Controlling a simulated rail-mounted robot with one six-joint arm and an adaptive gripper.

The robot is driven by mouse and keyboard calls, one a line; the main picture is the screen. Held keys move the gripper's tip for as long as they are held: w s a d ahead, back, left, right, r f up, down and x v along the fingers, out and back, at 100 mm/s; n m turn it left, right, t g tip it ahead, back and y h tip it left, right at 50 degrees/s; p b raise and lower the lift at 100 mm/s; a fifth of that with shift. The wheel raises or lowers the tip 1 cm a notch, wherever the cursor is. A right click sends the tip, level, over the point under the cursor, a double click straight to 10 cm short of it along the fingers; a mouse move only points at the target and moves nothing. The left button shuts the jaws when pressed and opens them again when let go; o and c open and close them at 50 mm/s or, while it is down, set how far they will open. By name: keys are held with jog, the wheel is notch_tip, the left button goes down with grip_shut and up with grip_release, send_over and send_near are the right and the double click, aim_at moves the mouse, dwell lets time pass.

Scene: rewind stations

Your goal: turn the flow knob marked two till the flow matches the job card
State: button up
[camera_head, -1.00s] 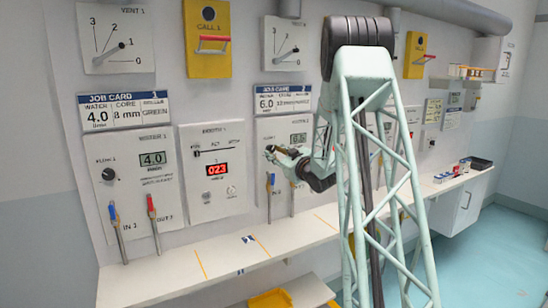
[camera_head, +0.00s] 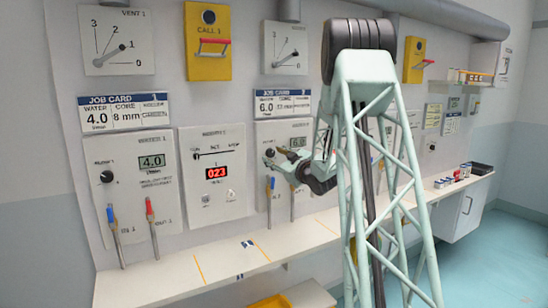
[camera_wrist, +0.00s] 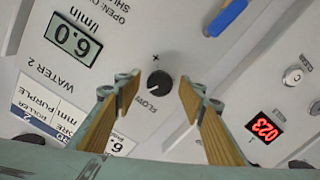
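The flow knob (camera_wrist: 159,82) is small, round and black, on the white WATER 2 panel (camera_wrist: 120,48). It also shows in the head view (camera_head: 269,152). My gripper (camera_wrist: 158,96) is open, its two wooden-faced fingers on either side of the knob in the wrist picture, with clear gaps and no contact seen. In the head view my gripper (camera_head: 272,162) is just in front of the panel by the knob. The panel's display (camera_wrist: 74,39) reads 6.0 l/min. Job card 2 (camera_head: 282,103) shows water 6.0.
A blue-handled valve (camera_wrist: 228,15) is near the knob, pointing down below it in the head view. To the left are a panel with a red 023 display (camera_head: 216,173) and the WATER 1 panel reading 4.0 (camera_head: 152,161). A shelf (camera_head: 220,270) runs below.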

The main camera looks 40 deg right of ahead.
jog(key=shift+s, duration=0.1)
jog(key=s+a, duration=0.2)
jog(key=s, duration=0.9)
jog(key=shift+s+a, duration=0.15)
jog(key=shift+s, duration=0.15)
dwell(0.8)
